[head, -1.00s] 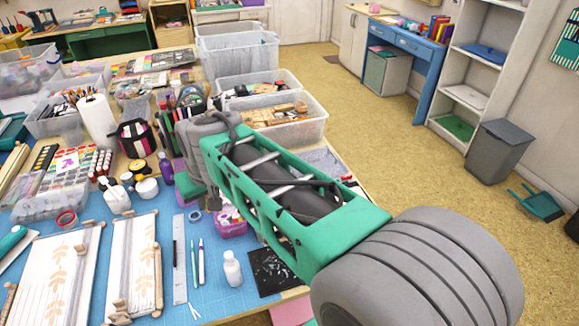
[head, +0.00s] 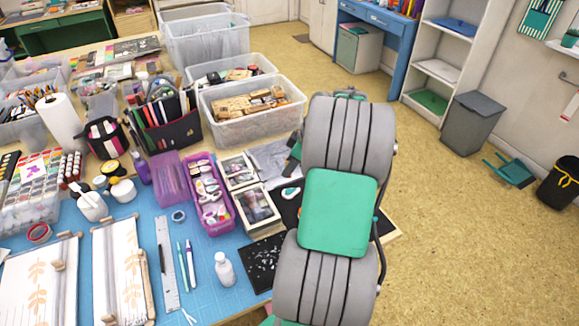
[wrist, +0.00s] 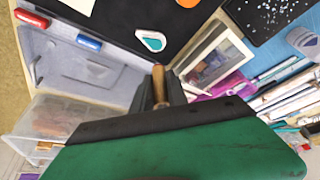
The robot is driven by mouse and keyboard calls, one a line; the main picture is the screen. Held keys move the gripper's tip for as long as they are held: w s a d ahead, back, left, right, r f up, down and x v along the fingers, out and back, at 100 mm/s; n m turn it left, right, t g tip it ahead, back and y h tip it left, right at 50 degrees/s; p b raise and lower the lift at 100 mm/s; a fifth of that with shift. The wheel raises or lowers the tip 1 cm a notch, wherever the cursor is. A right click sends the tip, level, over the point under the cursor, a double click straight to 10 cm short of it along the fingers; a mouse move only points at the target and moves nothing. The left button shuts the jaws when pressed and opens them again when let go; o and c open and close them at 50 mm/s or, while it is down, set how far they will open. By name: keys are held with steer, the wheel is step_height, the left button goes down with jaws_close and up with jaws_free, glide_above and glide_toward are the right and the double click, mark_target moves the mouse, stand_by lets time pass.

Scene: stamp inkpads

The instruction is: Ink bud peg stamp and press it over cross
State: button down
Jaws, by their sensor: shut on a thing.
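My gripper (wrist: 160,98) is at the bottom middle of the wrist view, its dark fingers shut on a small wooden peg stamp (wrist: 158,74). The peg's stamping face is hidden, so I cannot tell its motif. Beyond the peg, a drop-shaped teal pad with a white rim (wrist: 152,41) lies on a black mat (wrist: 115,25); this teal pad also shows in the head view (head: 290,193). An orange pad (wrist: 212,5) is cut off at the wrist view's top edge. In the head view my arm hides most of the gripper. I make out no cross.
Framed boxes (head: 257,212) and a purple tray (head: 212,195) stand left of the black mat. Clear bins (head: 250,122) stand behind. A white bottle (head: 224,268) and a speckled black sheet (head: 262,262) are near the front. Red and blue pieces (wrist: 89,42) lie beside the mat.

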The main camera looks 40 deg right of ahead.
steer(key=shift+f+b, duration=2)
steer(key=shift+f, duration=1)
steer(key=shift+a+f+b, duration=0.1)
steer(key=shift+f+b, duration=0.4)
steer(key=shift+f, duration=0.1)
steer(key=shift+r, duration=0.15)
steer(key=shift+r+p, duration=0.4)
steer(key=shift+r, duration=0.1)
steer(key=shift+r, duration=0.1)
steer(key=shift+r+p, duration=1.9)
steer(key=shift+r, duration=0.8)
